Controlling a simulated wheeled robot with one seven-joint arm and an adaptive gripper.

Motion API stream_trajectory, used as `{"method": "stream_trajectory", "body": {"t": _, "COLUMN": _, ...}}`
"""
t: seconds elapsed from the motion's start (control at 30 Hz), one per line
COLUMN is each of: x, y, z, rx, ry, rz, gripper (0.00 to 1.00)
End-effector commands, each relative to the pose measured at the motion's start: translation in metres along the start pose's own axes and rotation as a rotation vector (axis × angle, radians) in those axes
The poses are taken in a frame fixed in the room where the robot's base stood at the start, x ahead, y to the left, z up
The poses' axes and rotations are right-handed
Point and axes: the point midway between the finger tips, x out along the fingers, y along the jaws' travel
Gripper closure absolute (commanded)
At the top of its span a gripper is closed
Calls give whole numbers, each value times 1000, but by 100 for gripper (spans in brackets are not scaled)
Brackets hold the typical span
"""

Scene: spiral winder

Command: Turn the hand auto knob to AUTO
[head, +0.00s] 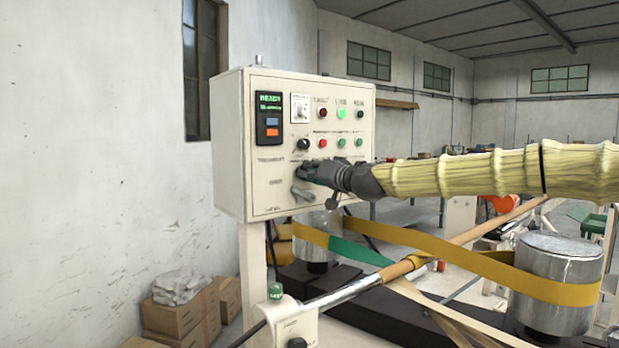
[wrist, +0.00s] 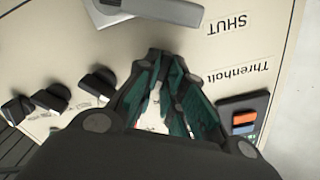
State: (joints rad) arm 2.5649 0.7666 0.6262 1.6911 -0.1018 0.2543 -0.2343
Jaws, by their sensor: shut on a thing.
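My gripper (head: 306,172) reaches in from the right to the front of the cream control panel (head: 235,150) in the head view. In the wrist view my gripper (wrist: 160,68) has its dark green-padded fingers close together at the panel face. It is shut on a small knob at the left end of the panel's lower row. The fingers hide that knob almost entirely, so its pointer direction and label cannot be read. Several black knobs (wrist: 52,97) of the same row show beside the fingers at the left of the wrist view.
A grey lever handle (head: 302,194) sits just below my gripper, close to the fingers. A black selector (head: 303,145) and coloured buttons (head: 323,143) are above. A lit display (head: 269,117) is upper left. Yellow belt (head: 480,268) and metal rollers (head: 560,270) lie below my arm.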

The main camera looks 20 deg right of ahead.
Motion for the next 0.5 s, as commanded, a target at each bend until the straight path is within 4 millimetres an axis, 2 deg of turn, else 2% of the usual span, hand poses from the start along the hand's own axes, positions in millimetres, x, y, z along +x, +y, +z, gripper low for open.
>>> {"method": "stream_trajectory", "body": {"t": 0.5, "x": 0, "y": 1, "z": -1, "rx": 49, "ry": 1, "rz": 1, "gripper": 100}}
